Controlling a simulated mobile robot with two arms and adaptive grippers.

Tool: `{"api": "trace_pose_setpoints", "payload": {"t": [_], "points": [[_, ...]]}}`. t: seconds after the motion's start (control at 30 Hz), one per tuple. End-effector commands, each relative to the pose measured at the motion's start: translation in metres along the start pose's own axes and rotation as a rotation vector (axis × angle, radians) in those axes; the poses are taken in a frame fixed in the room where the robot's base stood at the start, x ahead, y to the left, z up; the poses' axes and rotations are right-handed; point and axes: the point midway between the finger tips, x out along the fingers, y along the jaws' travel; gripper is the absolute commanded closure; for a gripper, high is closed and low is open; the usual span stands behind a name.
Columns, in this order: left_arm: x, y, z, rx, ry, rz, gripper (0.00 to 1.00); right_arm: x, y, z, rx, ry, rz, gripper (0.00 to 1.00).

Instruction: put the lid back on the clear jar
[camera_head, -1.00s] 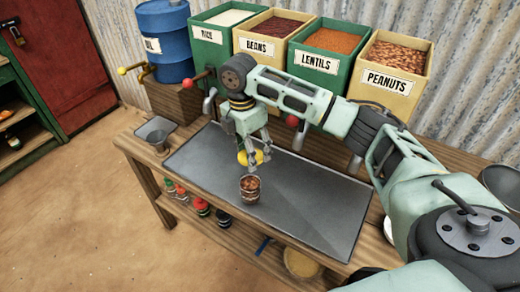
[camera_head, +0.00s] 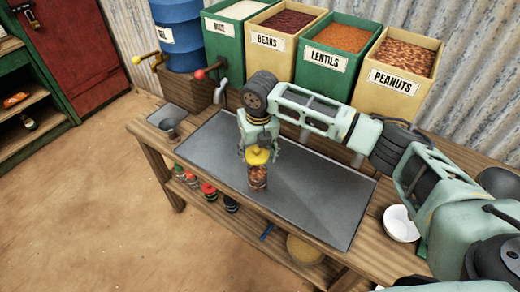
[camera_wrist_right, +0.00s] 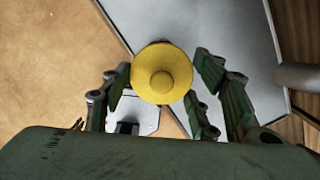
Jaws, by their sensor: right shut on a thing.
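The clear jar (camera_head: 258,180), with reddish-brown contents, stands upright on the grey metal tray (camera_head: 320,205) of the bench. The yellow lid (camera_head: 257,157), round with a raised knob, is held level in my right gripper (camera_head: 259,152), right over the jar's mouth. I cannot tell whether the lid touches the rim. In the right wrist view the lid (camera_wrist_right: 161,73) sits between the fingers of the right gripper (camera_wrist_right: 160,88) and hides the jar. My left gripper is out of view.
Bins of rice, beans, lentils (camera_head: 326,58) and peanuts (camera_head: 402,77) stand behind the tray. A blue barrel (camera_head: 182,32) is at the back left. A white bowl (camera_head: 400,224) is at the bench's right. Small jars stand on the shelf below. The tray around the jar is clear.

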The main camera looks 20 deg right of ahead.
Motion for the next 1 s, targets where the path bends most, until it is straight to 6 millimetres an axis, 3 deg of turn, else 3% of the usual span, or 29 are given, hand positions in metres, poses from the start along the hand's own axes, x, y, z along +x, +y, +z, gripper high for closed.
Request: {"api": "trace_pose_setpoints", "payload": {"t": [0.47, 0.7, 1.0], "points": [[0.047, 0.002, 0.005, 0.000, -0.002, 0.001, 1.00, 0.042, -0.001, -0.005, 0.002, 0.000, -0.002, 0.60], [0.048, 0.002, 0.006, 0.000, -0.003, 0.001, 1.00, 0.056, -0.001, -0.007, 0.004, 0.002, -0.001, 0.60], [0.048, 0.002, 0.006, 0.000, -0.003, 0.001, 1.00, 0.059, -0.001, -0.007, 0.003, 0.001, -0.001, 0.60]]}}
